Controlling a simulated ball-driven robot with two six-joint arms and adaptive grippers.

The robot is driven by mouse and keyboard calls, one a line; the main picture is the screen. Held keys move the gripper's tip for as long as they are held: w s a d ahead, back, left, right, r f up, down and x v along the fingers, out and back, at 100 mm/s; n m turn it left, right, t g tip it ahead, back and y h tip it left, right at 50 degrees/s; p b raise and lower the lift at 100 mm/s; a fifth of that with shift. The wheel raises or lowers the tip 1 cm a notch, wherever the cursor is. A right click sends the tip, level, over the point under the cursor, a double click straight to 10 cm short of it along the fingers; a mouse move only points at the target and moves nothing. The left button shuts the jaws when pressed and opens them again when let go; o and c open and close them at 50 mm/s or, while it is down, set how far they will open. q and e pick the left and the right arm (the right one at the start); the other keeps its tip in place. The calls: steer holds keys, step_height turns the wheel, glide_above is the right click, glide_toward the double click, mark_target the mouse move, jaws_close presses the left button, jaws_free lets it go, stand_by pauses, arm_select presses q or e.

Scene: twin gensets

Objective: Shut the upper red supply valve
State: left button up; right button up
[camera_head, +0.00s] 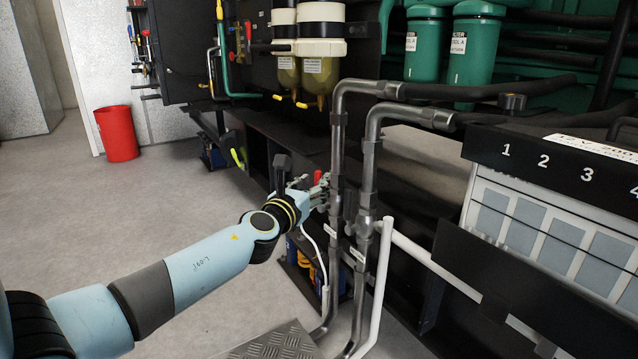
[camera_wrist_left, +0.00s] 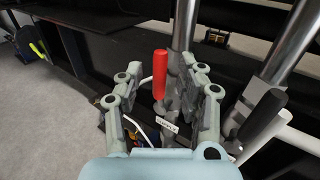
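A red valve handle (camera_head: 318,177) shows beside the left vertical grey pipe (camera_head: 338,190), partly hidden by my left gripper (camera_head: 322,191). In the left wrist view the red handle (camera_wrist_left: 160,74) stands roughly upright between the fingers of my left gripper (camera_wrist_left: 164,80). The fingers are open, with a gap visible on each side of the handle, and look apart from it. A small white tag (camera_wrist_left: 170,128) sits below the handle; its print is too small to read surely. My right gripper is in neither view.
A black handle (camera_wrist_left: 262,114) is close to the right finger. A second grey pipe (camera_head: 367,190) and a white pipe (camera_head: 382,270) stand to the right. A tread plate (camera_head: 275,343) lies below. A red bin (camera_head: 117,134) stands on open floor at left.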

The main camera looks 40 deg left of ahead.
mark_target(317, 180)
arm_select(q)
steer(key=shift+w+a, duration=0.15)
steer(key=shift+w, duration=0.6)
steer(key=shift+w+a, duration=0.15)
steer(key=shift+w, duration=0.6)
jaws_close()
steer(key=shift+f, duration=0.15)
